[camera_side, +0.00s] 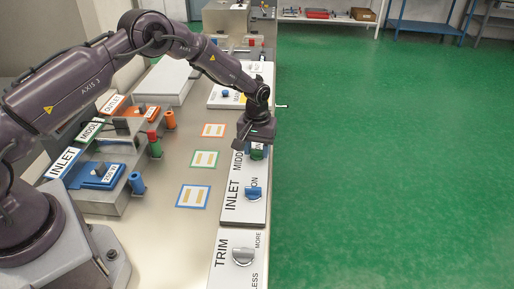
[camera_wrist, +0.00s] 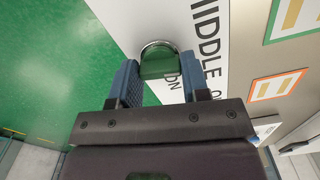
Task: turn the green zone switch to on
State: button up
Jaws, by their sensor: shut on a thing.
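The green zone switch (camera_side: 257,154) is a round knob on the white MIDDLE panel, mostly hidden under my gripper (camera_side: 258,144) in the side view. In the wrist view the green knob (camera_wrist: 160,60) sits between the two blue fingers of my gripper (camera_wrist: 159,70), which is shut on it. The words MIDDLE and ON are partly readable beside the knob. The fingers hide part of the panel, and I cannot tell which way the knob points.
In the side view, a blue knob (camera_side: 253,192) on the INLET panel and a grey TRIM knob (camera_side: 243,257) stand nearer the camera. Another small blue knob (camera_side: 225,93) is farther back. Colored square frames (camera_side: 204,159) lie left of the panels. Open green floor (camera_side: 400,160) lies right.

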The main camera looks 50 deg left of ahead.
aim_at(257, 150)
jog(key=m, duration=0.4)
jog(key=shift+m, duration=0.3)
jog(key=m, duration=0.3)
jog(key=shift+m, duration=0.3)
jog(key=m, duration=0.3)
jog(key=shift+m, duration=0.3)
jog(key=shift+r+m, duration=0.1)
jog(key=shift+m, duration=1.8)
jog(key=o, duration=0.9)
notch_tip(257, 150, up, 13)
jog(key=shift+f, duration=0.1)
